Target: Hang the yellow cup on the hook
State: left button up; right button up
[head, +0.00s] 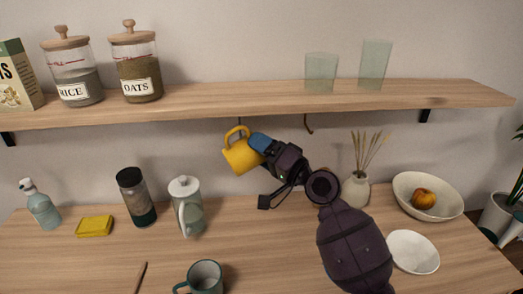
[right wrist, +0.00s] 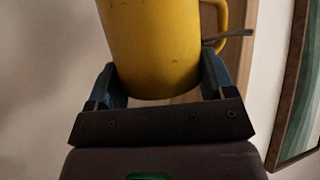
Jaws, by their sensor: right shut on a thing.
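The yellow cup (head: 241,156) is up in the air just under the shelf, tilted, with its handle (head: 236,132) upward. My right gripper (head: 258,148) is shut on the cup's body from the right. In the right wrist view the cup (right wrist: 152,45) sits between the two blue fingers of the gripper (right wrist: 158,80), its handle at the right. A thin dark hook (head: 240,121) hangs from the shelf right above the handle. A thin grey piece (right wrist: 214,38) shows by the handle in the wrist view; I cannot tell whether it passes through. My left gripper is out of view.
A second hook (head: 309,124) hangs empty to the right. The wooden shelf (head: 220,100) carries jars and glasses. Below, a French press (head: 187,205), a dark grinder (head: 136,198), a green mug (head: 204,277) and a reed vase (head: 355,189) stand on the counter.

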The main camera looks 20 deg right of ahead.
jog(key=o, duration=1)
jog(key=shift+s+d+f, duration=0.2)
jog(key=shift+s+d, duration=0.05)
jog(key=shift+s, duration=0.15)
jog(key=b+v, duration=0.2)
jog(key=v, duration=0.7)
jog(key=shift+s+d+r, duration=0.1)
jog(key=shift+s+d, duration=0.1)
jog(key=shift+s, duration=0.2)
